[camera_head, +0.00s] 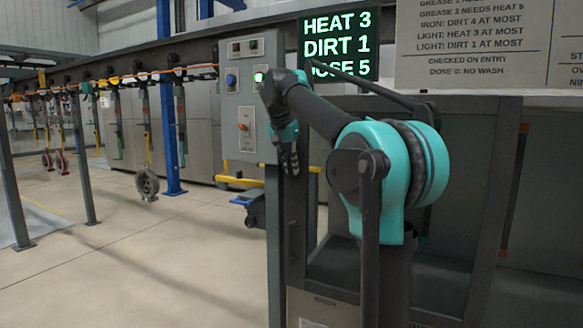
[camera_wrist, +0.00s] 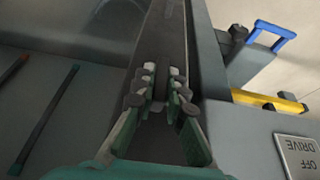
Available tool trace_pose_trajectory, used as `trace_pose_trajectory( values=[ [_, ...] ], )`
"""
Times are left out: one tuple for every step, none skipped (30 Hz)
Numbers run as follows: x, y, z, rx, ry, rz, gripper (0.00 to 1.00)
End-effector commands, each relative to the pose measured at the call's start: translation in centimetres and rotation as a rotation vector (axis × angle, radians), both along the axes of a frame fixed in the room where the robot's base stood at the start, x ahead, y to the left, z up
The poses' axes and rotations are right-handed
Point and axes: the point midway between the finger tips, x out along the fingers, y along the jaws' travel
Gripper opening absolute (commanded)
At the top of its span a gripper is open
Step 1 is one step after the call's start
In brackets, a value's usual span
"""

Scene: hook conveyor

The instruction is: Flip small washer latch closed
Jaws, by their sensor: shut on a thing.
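The small washer appears to be the dark grey cabinet (camera_head: 540,190) behind my arm in the head view. My gripper (camera_head: 289,168) is at its left front post, beside the grey control box. In the wrist view my gripper (camera_wrist: 160,90) has its green, dark-padded fingers close together against a grey upright strip (camera_wrist: 165,35). The fingertips are shut on a small grey part there, apparently the latch, mostly hidden between the pads. The latch's shape and angle cannot be made out in either view.
The control box (camera_head: 247,95) with buttons stands just left of my gripper. A yellow bar (camera_head: 235,181) and a blue handle (camera_head: 247,199) stick out below it. A lit sign (camera_head: 338,45) hangs above. Hooks with hanging parts line the conveyor at left; the floor there is open.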

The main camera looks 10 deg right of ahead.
Motion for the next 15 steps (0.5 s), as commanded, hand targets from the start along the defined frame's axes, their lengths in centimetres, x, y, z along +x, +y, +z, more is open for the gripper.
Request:
trace_pose_trajectory(
  values=[
    [-0.01,-0.04,0.01,-0.001,0.0,0.0,0.0],
    [-0.01,-0.04,0.01,-0.001,-0.001,0.0,0.0],
    [-0.01,-0.05,0.0,-0.001,-0.001,0.0,0.0],
    [-0.01,-0.05,0.01,-0.001,-0.001,0.0,0.0],
    [-0.01,-0.05,0.0,-0.001,-0.001,0.0,0.0],
    [0.0,-0.06,0.0,-0.001,-0.001,0.0,0.13],
    [-0.01,-0.05,0.01,-0.001,-0.001,0.0,0.17],
    [-0.01,-0.05,0.0,-0.001,-0.001,0.0,0.2],
    [-0.01,-0.05,0.0,0.0,-0.001,0.0,0.25],
    [-0.01,-0.05,0.0,0.0,-0.001,0.0,0.29],
    [-0.01,-0.05,0.0,0.0,-0.001,0.0,0.33],
    [-0.01,-0.05,0.01,0.0,-0.001,0.0,0.33],
    [-0.01,-0.05,0.0,0.0,-0.001,0.0,0.33],
    [-0.01,-0.05,0.0,0.0,-0.001,0.0,0.33],
    [-0.02,-0.05,0.0,0.001,-0.001,0.0,0.33]
  ],
)
